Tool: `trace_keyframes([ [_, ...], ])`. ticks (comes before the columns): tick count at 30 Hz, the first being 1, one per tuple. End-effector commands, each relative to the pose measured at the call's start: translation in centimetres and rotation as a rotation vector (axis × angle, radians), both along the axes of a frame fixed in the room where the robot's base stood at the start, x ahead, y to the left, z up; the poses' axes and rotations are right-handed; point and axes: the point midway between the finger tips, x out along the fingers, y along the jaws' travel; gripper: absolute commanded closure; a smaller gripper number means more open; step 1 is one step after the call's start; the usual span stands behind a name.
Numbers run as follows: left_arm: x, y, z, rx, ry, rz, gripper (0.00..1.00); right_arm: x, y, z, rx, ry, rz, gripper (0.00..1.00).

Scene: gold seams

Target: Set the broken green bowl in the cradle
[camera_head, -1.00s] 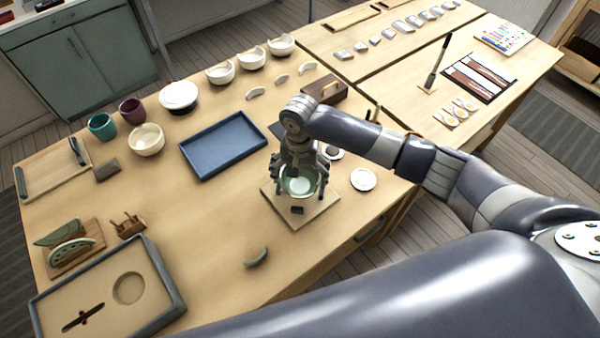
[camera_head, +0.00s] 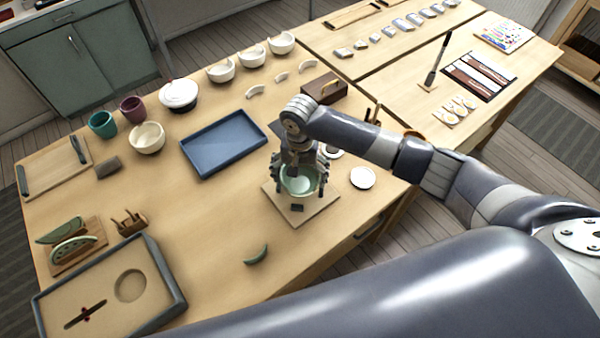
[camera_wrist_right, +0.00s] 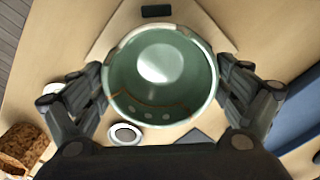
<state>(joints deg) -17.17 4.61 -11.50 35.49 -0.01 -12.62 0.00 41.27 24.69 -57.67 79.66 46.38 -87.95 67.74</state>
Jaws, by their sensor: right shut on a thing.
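The broken green bowl (camera_head: 301,181) is upright at the wooden cradle board (camera_head: 298,211), in the middle of the table. My right gripper (camera_head: 299,178) comes down over it from above, with a finger on each side of its wall. In the right wrist view the bowl (camera_wrist_right: 160,82) fills the space between the fingers of my right gripper (camera_wrist_right: 162,92). A brownish line crosses its inside and its rim looks uneven. Whether the bowl rests on the cradle or hangs just above it, I cannot tell. A curved green shard (camera_head: 256,255) lies apart on the table. My left gripper is not in view.
A blue tray (camera_head: 224,144) lies to the left behind the cradle. A small white dish (camera_head: 362,177) is close on its right. A grey-rimmed sand tray (camera_head: 110,290) and a rack of green shards (camera_head: 75,245) stand at left. The table's front middle is largely clear.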

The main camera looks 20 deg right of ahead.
Motion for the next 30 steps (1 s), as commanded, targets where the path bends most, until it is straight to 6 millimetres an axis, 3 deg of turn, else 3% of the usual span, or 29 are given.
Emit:
trace_keyframes([
  [30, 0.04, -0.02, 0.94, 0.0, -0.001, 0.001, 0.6, 0.02, -0.02, -0.07, 0.0, -0.001, 0.0, 0.28],
])
